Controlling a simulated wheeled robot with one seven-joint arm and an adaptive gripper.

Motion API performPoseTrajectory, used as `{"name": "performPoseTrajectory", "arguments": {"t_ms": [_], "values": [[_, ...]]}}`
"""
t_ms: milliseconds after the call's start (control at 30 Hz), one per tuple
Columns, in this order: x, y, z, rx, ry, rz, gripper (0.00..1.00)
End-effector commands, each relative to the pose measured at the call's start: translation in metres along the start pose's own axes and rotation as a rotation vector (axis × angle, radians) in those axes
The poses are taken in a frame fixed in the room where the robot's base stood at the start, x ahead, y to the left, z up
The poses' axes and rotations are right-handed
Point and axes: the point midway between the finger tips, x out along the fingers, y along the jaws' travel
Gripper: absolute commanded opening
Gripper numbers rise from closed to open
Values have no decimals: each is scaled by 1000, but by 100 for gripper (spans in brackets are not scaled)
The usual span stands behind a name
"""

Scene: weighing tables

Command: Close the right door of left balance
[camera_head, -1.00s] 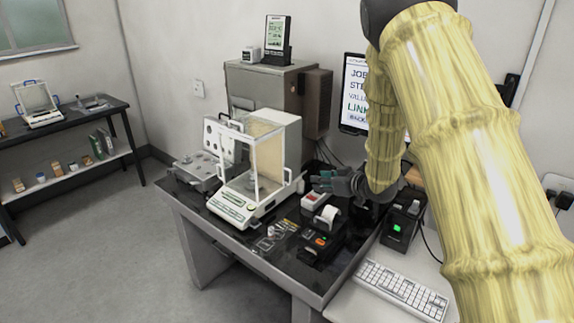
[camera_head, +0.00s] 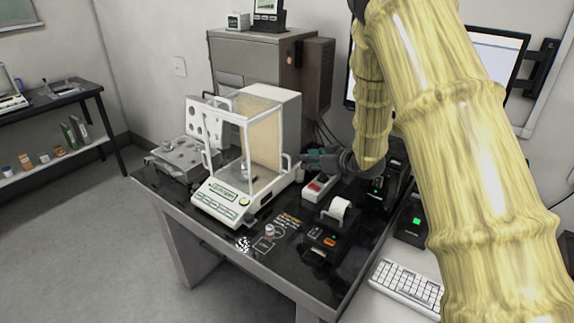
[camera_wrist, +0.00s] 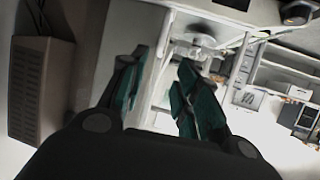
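The white balance (camera_head: 225,196) with a clear draft shield stands on the dark table, its display facing the front. A handle (camera_head: 287,163) shows low on its right side, by the rear; how far the right door is open I cannot tell. My gripper (camera_head: 308,161) is just right of that handle, fingers pointing left at the balance. In the wrist view my gripper (camera_wrist: 158,82) has its two teal fingers apart, with a pale upright frame edge of the balance beyond the gap. Whether a finger touches the handle is unclear. Another balance (camera_head: 12,100) is partly in view at the far left.
A red-and-white box (camera_head: 318,187) and a small printer (camera_head: 335,220) stand to the right of the balance. A grey cabinet (camera_head: 228,62) with a brown box (camera_head: 316,75) on its side is behind. A metal case (camera_head: 183,158) sits at left. The floor in front is clear.

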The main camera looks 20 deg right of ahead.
Motion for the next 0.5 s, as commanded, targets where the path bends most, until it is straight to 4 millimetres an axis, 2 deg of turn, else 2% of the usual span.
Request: {"name": "performPoseTrajectory", "arguments": {"t_ms": [67, 267, 500], "values": [[4, 0, 10, 0, 1, 0, 32], [10, -1, 11, -1, 0, -1, 32], [40, -2, 9, -3, -1, -3, 32]]}}
